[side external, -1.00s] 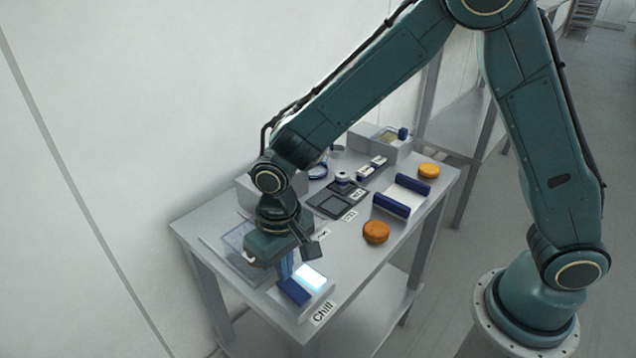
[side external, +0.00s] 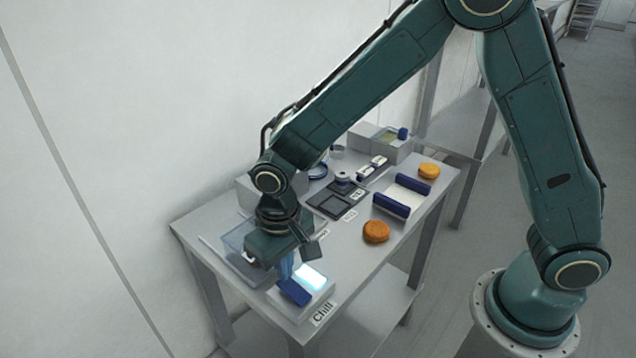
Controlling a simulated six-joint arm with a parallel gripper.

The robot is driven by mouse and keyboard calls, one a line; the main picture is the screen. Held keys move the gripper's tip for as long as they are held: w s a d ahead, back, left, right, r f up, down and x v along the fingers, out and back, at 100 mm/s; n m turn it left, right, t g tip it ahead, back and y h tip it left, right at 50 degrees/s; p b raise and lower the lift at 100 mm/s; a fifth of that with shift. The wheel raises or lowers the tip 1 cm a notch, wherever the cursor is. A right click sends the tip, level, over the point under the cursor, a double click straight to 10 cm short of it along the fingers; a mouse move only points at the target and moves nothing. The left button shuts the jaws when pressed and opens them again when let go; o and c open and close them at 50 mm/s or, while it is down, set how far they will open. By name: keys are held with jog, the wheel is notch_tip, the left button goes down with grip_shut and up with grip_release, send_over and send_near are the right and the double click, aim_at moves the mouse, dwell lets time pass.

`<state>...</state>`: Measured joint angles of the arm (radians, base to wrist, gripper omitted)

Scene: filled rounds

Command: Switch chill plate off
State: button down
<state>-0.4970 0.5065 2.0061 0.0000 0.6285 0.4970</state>
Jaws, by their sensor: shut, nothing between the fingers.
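The chill plate (side external: 318,292) is a pale box at the near end of the table, with a "Chill" label (side external: 324,312) on the table beside it. A panel on its top (side external: 311,277) glows bluish white. A dark blue rocker or bar (side external: 294,292) sits on the box to the left of the glowing panel. My gripper (side external: 286,270) points down with its fingers shut and empty, just behind the blue bar. I cannot tell whether the fingertips touch the bar. The wrist hides part of the area behind the plate.
A clear-walled bin (side external: 235,238) stands left of my gripper. Beyond are a dark square plate (side external: 331,203), two orange rounds (side external: 376,232) (side external: 429,171) and a white tray with blue ends (side external: 403,194). A grey box (side external: 384,142) stands at the far end. The table's right front is clear.

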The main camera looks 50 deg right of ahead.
jog(key=shift+f, duration=0.95)
dwell(0.9)
jog(key=shift+r, duration=3.5)
jog(key=s+d+r+t, duration=0.2)
jog(key=s+d+r, duration=0.4)
jog(key=d+r, duration=0.55)
jog(key=s+d+r+t, duration=0.3)
jog(key=s+d, duration=0.5)
jog(key=s, duration=0.4)
jog(key=shift+s+r+t, duration=0.15)
jog(key=shift+r+t, duration=0.15)
jog(key=shift+r, duration=0.6)
